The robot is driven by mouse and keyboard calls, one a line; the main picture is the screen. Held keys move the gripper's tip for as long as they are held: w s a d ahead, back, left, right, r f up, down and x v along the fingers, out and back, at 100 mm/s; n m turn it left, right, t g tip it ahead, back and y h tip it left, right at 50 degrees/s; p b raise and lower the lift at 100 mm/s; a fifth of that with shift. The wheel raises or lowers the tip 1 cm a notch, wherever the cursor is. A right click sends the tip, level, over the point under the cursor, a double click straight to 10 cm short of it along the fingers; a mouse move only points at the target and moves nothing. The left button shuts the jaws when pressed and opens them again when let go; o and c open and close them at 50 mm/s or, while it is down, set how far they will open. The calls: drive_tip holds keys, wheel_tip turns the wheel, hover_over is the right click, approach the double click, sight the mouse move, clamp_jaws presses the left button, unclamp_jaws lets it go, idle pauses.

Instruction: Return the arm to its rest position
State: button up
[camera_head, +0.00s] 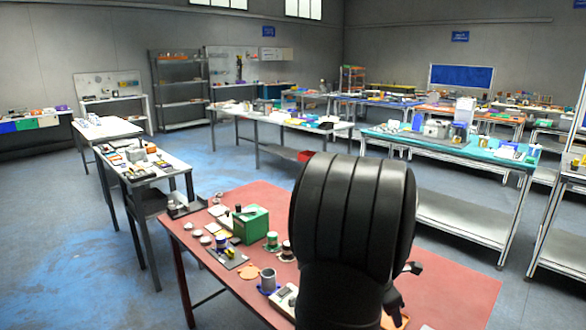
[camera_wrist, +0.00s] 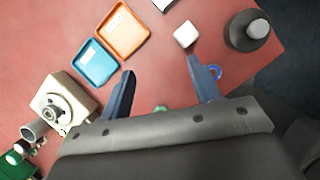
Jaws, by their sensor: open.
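My gripper (camera_wrist: 160,72) is open in the wrist view, its two dark blue-grey fingers spread apart above the red table (camera_wrist: 158,60). Nothing is held between the fingertips, where bare table shows. A small green thing (camera_wrist: 160,107) shows low between the fingers, partly hidden by my gripper's body. A blue ring (camera_wrist: 215,72) shows beside the right fingertip; I cannot tell what it belongs to. In the head view my black arm stands large over the red table (camera_head: 450,285) and hides much of it. A dark finger-like part shows at its lower right.
The wrist view shows a blue tray (camera_wrist: 95,63), an orange tray (camera_wrist: 122,32), a white block (camera_wrist: 186,34), a dark round object (camera_wrist: 248,32) and a beige device (camera_wrist: 62,106). In the head view, a green box (camera_head: 250,224) and a grey cup (camera_head: 268,279) stand left of my arm.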

drive_tip(key=s+f+m+g, duration=0.2)
drive_tip(key=s+m, duration=0.3)
drive_tip(key=s, duration=0.9)
drive_tip(key=shift+w+a+f, duration=0.45)
drive_tip(key=shift+w, duration=0.2)
drive_tip(key=shift+w+a+f, duration=0.4)
drive_tip(key=shift+w+a, duration=0.05)
drive_tip(key=shift+w, duration=0.2)
drive_tip(key=shift+w+a+f, duration=0.45)
drive_tip(key=shift+w, duration=0.2)
